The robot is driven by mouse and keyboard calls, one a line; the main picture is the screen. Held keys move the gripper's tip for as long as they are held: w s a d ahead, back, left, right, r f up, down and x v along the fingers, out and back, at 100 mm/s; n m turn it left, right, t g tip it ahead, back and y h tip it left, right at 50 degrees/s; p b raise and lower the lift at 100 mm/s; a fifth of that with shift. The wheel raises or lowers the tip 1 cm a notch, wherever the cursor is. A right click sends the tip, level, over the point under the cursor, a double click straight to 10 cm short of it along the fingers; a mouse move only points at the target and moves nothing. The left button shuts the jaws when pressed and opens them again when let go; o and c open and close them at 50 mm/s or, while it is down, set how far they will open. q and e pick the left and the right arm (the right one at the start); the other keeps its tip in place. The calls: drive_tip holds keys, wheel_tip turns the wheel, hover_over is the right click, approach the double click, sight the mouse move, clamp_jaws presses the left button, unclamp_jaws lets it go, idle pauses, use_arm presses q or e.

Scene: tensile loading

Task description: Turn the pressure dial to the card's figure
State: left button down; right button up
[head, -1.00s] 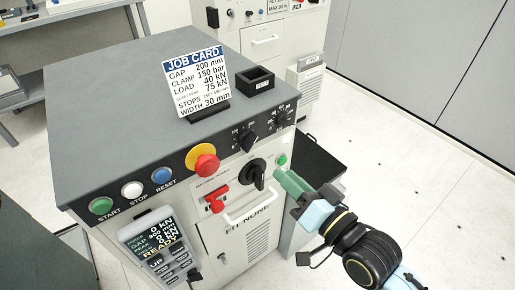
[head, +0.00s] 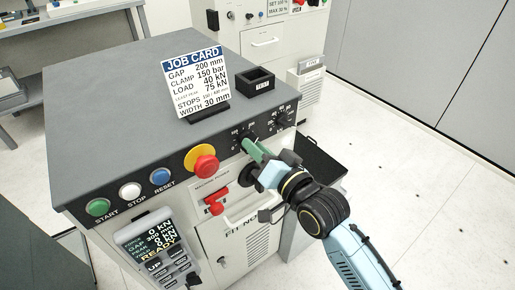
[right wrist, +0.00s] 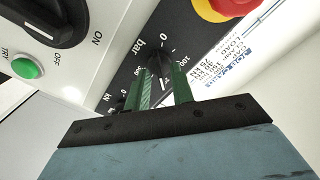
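The black pressure dial, marked bar, is on the sloped front panel. In the right wrist view its dark knob (right wrist: 158,66) shows between my green fingertips; in the head view my fingers mostly cover it. My right gripper (head: 251,147) is at this dial with its fingers apart, as the right wrist view (right wrist: 163,84) also shows. I cannot tell whether they touch the knob. The pointer's setting is not clear. My left gripper is not in view.
A second dial (head: 281,119) sits just right of the pressure dial. A red mushroom button (head: 205,161) is to its left. A red handle (head: 218,203) and a pendant screen (head: 152,243) are lower. A small black box (head: 257,80) stands on the cabinet top.

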clamp_jaws()
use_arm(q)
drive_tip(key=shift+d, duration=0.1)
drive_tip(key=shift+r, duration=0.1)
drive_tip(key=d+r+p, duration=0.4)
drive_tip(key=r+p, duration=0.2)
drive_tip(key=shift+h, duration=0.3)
use_arm(e)
drive_tip(key=shift+n, duration=4)
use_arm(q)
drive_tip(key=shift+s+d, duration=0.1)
